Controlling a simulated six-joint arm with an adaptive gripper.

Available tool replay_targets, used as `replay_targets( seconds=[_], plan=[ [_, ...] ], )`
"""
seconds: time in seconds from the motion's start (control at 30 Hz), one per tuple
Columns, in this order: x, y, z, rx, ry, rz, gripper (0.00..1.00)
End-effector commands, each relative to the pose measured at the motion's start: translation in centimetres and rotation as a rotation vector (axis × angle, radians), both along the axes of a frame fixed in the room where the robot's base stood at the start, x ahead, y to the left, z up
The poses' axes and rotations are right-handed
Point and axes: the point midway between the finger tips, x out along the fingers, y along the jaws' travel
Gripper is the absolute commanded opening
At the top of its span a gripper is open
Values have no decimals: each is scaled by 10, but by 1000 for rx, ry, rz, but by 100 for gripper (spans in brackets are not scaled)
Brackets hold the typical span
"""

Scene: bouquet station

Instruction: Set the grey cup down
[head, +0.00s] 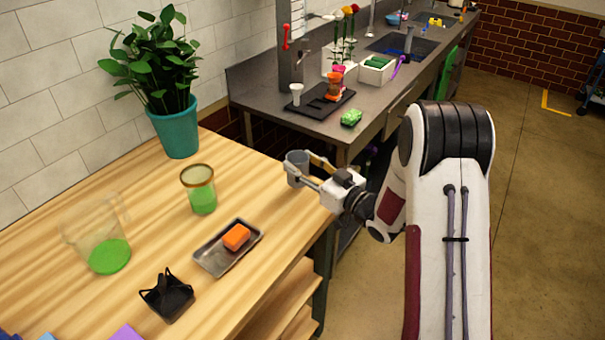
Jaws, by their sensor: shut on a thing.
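The grey cup (295,172) is upright between the fingers of my gripper (309,171), near the far right corner of the wooden table. My gripper reaches in from the right and is shut on the cup. The fingers cover part of the cup's right side. I cannot tell whether the cup's base touches the table top or hangs just above it.
On the wooden table (150,208) stand a glass with green liquid (202,196), a larger clear beaker (108,254), a metal tray (213,257) with an orange block (236,237), a black stand (168,298) and a potted plant (177,132). A steel counter (262,93) lies behind.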

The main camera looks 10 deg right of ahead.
Motion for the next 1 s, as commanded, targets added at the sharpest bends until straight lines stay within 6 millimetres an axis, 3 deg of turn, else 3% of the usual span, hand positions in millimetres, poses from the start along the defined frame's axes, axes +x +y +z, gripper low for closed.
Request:
replay_targets(
  seconds=[0.33,0.9,0.93,0.97,1.0],
  plan=[
    [0,0,-29,1,1,0,17],
    [0,0,-36,1,-1,0,17],
    [0,0,-35,0,0,0,49],
    [0,0,-35,0,0,0,57],
    [0,0,-35,0,0,0,58]
  ],
)
